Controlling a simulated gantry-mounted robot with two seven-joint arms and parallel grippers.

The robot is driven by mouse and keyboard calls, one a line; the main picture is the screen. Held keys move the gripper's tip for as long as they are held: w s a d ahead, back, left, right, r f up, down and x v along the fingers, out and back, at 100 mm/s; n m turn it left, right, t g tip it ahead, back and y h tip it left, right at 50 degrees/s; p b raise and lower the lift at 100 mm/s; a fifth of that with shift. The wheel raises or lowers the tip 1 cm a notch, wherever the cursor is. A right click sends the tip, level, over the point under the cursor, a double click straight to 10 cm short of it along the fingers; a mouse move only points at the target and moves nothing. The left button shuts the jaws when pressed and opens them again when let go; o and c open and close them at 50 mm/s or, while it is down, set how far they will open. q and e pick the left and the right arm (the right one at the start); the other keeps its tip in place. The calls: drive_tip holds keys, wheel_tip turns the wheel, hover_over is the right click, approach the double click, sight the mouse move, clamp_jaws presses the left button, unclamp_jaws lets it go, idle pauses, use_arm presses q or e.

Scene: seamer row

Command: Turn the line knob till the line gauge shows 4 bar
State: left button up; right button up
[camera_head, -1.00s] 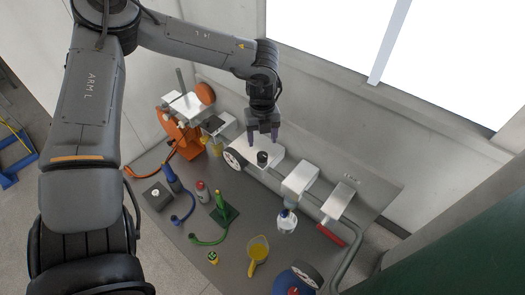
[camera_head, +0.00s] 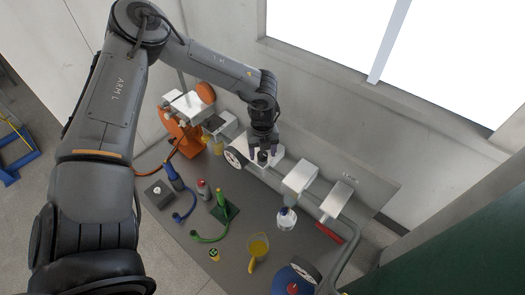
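The line knob (camera_head: 262,157) is a small black knob on a white block at the back of the bench. The line gauge (camera_head: 233,158) is a round white dial just left of that block; its needle and reading are too small to tell. My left gripper (camera_head: 263,153) points down over the knob, with its fingers apart on either side of it. I cannot tell whether the fingers touch the knob. My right gripper is not in view.
White boxes (camera_head: 300,176) line the pipe to the right.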

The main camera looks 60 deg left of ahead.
use_arm(q)
drive_tip(key=c, duration=1)
drive_tip(key=shift+f+m+b, duration=0.15)
drive_tip(key=shift+m+b, duration=0.15)
drive_tip(key=shift+b, duration=0.25)
drive_tip(key=m+b, duration=0.2)
drive_tip(key=b, duration=0.1)
drive_tip(key=shift+f, duration=0.1)
drive_tip(key=m+b, duration=0.2)
drive_tip(key=shift+m+b, duration=0.3)
drive_tip(key=shift+r+m, duration=0.25)
drive_tip(key=shift+m, duration=0.15)
drive_tip(key=shift+b, duration=0.3)
drive_tip(key=o, duration=1)
drive_tip(key=shift+o, duration=0.2)
